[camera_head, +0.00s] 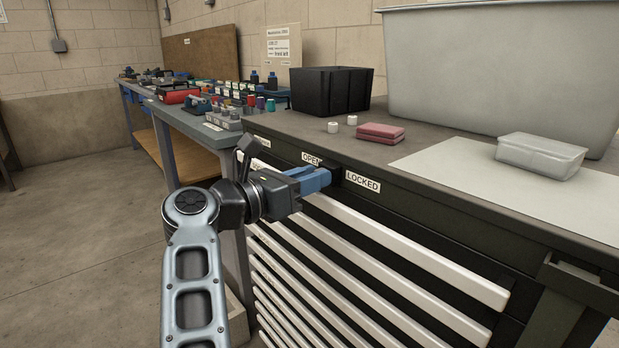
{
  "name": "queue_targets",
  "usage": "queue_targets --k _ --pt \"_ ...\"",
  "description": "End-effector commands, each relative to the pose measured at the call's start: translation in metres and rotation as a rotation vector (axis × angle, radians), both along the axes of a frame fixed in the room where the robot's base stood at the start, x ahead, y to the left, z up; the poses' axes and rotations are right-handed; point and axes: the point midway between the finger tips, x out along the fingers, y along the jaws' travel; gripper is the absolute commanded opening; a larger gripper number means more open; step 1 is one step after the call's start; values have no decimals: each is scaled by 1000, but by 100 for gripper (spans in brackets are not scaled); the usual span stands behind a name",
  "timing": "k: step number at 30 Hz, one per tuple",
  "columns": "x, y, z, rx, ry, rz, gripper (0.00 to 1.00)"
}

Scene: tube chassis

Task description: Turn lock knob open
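A dark drawer cabinet (450,216) stands at the right, with an "OPEN" label (311,159) and a "LOCKED" label (362,182) on its upper front edge. My gripper (326,178), with blue fingers, reaches from the left to the cabinet front between the two labels. The lock knob cannot be made out; the fingers cover the place between the labels. I cannot tell whether the fingers are around a knob, touching it, or apart from it.
Long pale drawer handles (410,255) run below the labels. On the cabinet top are a black bin (333,92), pink pads (380,131), a clear box (541,155) and a large grey tub (500,65). Workbenches stand behind at left. The floor (80,220) at left is clear.

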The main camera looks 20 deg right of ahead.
Motion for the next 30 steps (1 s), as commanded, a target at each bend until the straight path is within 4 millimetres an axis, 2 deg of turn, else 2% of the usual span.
queue_targets --k 1,9,20,30 --pt "0 0 0 0 0 0 24" --pt "0 0 0 0 0 0 0" --pt "0 0 1 -19 59 0 0" --pt "2 1 2 -99 301 0 0"
